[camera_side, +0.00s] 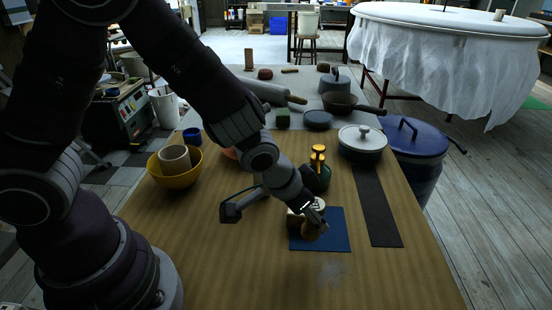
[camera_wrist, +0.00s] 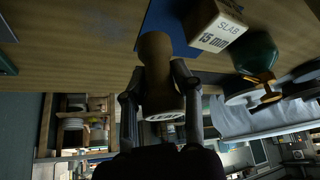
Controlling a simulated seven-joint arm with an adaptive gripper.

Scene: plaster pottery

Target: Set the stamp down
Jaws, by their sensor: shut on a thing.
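My gripper (camera_side: 313,217) is low over the blue mat (camera_side: 338,241). It is shut on a brown wooden stamp (camera_side: 310,231), whose lower end is over the mat's left part. In the wrist view the stamp (camera_wrist: 156,70) sits between both fingers of my gripper (camera_wrist: 159,85), one finger on each side, with a pale end face toward the camera. The blue mat also shows in the wrist view (camera_wrist: 164,22). Whether the stamp touches the mat I cannot tell.
A block marked "SLAB 15 mm" (camera_wrist: 216,30) stands close beside the stamp. A dark green bottle with a gold top (camera_side: 317,174) stands behind. A dark strip (camera_side: 377,205) lies to the right, and a yellow bowl (camera_side: 177,180) stands left. The table's front is clear.

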